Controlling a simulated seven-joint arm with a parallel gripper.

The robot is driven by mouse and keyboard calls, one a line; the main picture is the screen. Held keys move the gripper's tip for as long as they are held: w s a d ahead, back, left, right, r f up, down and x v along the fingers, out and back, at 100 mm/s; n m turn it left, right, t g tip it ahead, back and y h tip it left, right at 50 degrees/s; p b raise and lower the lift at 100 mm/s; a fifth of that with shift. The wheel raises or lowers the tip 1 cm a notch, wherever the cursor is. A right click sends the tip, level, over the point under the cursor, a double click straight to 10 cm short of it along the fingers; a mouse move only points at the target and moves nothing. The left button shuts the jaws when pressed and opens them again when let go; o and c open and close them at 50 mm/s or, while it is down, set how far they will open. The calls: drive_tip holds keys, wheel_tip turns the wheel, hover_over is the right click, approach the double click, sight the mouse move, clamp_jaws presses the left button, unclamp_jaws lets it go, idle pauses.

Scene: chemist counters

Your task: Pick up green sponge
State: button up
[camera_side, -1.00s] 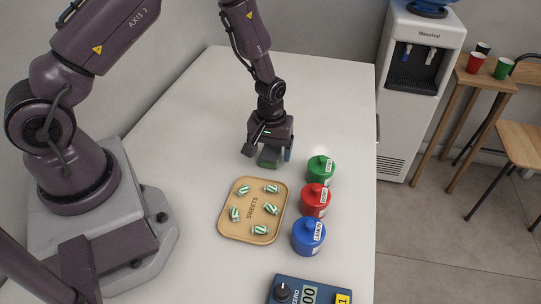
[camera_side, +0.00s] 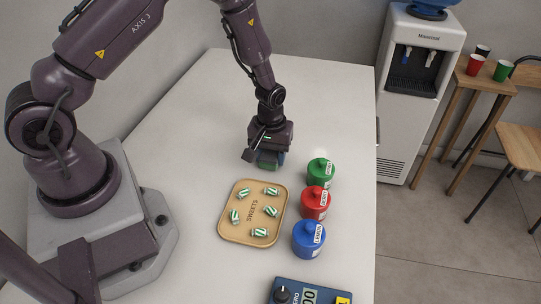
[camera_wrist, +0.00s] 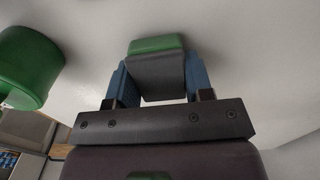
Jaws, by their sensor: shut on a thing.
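The green sponge (camera_wrist: 156,44) shows in the wrist view as a green strip with a dark grey face, between the two blue fingers of my gripper (camera_wrist: 158,82). The fingers touch it on both sides. In the side view, my gripper (camera_side: 268,163) is low over the white counter, and a green part of the sponge (camera_side: 266,160) shows at the fingers. The fingers are shut on the sponge. Whether it touches the counter or is just above it, I cannot tell.
A green jar (camera_side: 320,174) stands close to the right of my gripper, with a red jar (camera_side: 314,204) and a blue jar (camera_side: 308,240) nearer the camera. A tan tray (camera_side: 224,233) of several striped sweets lies in front. The counter (camera_side: 200,130) is clear to the left.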

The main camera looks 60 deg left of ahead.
wheel_tip(320, 180, up, 2)
drive_tip(key=shift+r, duration=0.15)
drive_tip(key=s+d+r, duration=0.1)
drive_tip(key=s+r, duration=0.9)
drive_tip(key=s, duration=0.4)
drive_tip(key=shift+d+r, duration=0.15)
drive_tip(key=shift+d, duration=0.1)
drive_tip(key=shift+o, duration=0.2)
